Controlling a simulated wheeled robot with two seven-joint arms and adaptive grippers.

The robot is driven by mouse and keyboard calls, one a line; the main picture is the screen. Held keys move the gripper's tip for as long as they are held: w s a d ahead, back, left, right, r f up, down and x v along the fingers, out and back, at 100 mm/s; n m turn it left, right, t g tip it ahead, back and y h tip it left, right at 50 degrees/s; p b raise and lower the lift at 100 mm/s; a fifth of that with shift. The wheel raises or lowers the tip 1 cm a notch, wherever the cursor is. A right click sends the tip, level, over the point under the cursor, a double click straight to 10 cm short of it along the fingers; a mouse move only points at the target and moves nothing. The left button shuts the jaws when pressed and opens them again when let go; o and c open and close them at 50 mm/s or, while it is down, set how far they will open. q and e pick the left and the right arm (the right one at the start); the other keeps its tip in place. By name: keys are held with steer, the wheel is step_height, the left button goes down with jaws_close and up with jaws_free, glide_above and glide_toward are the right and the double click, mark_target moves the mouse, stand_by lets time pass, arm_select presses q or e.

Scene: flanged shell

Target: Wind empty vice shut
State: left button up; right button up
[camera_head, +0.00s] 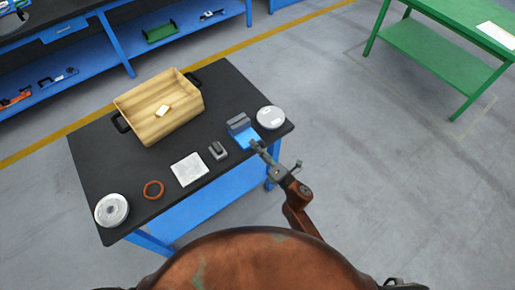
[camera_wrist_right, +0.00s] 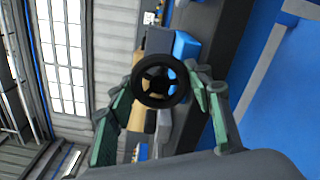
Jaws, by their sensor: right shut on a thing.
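The vice (camera_head: 243,136) stands near the right front corner of the black table, with a blue body and grey jaws. No workpiece shows between its jaws, but the gap is too small to judge. My right gripper (camera_head: 260,150) is at the near side of the vice and covers its handwheel there. In the right wrist view the black handwheel (camera_wrist_right: 160,87) sits between the two fingers of my right gripper (camera_wrist_right: 162,95), which is shut on it. The vice's blue body (camera_wrist_right: 186,47) shows behind the wheel. My left gripper is not in view.
The black table (camera_head: 105,158) holds a wooden box (camera_head: 150,121), a small grey block (camera_head: 218,151), a light square plate (camera_head: 189,169), an orange ring (camera_head: 153,190) and two round metal parts (camera_head: 112,209) (camera_head: 271,117). The right round part stands close to the vice. A green table (camera_head: 455,60) stands far right.

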steer(key=shift+f+n, duration=0.15)
steer(key=shift+n, duration=0.45)
steer(key=shift+b, duration=0.35)
steer(key=o, duration=0.9)
steer(key=shift+s+d, duration=0.1)
steer(key=v, duration=0.7)
steer(key=shift+s+d, duration=0.25)
steer(key=shift+s, duration=0.05)
